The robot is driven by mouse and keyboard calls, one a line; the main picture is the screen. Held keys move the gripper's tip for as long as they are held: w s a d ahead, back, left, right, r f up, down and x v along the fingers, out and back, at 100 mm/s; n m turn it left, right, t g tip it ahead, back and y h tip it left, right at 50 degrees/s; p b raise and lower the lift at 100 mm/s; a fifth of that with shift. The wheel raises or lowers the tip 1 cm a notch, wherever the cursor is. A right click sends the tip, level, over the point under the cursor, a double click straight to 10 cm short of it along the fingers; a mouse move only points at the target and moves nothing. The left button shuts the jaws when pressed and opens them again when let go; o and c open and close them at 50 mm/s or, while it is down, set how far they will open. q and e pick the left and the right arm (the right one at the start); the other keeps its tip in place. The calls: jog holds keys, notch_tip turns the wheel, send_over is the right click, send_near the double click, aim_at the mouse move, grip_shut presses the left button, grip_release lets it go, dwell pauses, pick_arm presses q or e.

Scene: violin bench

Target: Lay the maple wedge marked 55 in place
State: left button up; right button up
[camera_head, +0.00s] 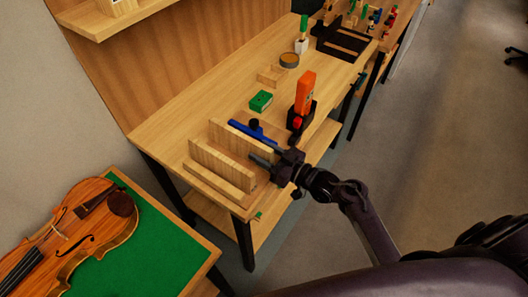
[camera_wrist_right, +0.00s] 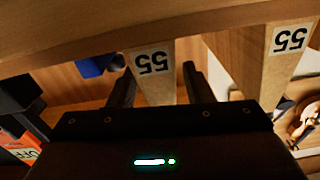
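Two pale wooden wedges stand on edge side by side at the near end of the bench: a far one (camera_head: 238,137) and a near one (camera_head: 220,165). In the right wrist view the end of the far wedge (camera_wrist_right: 152,63) and that of the near wedge (camera_wrist_right: 289,40) both carry the mark 55, upside down. My right gripper (camera_head: 264,154) is at the right end of the far wedge. Its fingers (camera_wrist_right: 158,88) are apart, one on each side of that wedge, and do not appear closed on it. My left gripper is out of view.
A low wooden strip (camera_head: 213,190) lies in front of the wedges. A blue tool (camera_head: 250,132), a green box (camera_head: 261,101) and an orange device (camera_head: 305,92) stand beyond. A violin (camera_head: 70,230) lies on a green-topped table (camera_head: 160,260) at lower left.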

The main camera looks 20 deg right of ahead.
jog(key=shift+r, duration=0.15)
jog(key=b+v, duration=0.2)
jog(key=v, duration=0.9)
jog(key=s+d+f+m+g+h, duration=0.1)
jog(key=s+f+m+g+h, duration=0.25)
jog(key=f, duration=1.25)
jog(key=s+f+m+g+h, duration=0.15)
jog(key=s+f+h, duration=0.35)
jog(key=f, duration=1)
jog(key=s+f+g+h, duration=0.1)
jog(key=s+f+g, duration=0.3)
jog(key=s+f, duration=0.4)
jog(key=s+f+n+g+h, duration=0.1)
jog(key=s+f+g, duration=0.3)
jog(key=s, duration=1.3)
notch_tip(320, 180, down, 4)
jog(key=shift+r, duration=0.1)
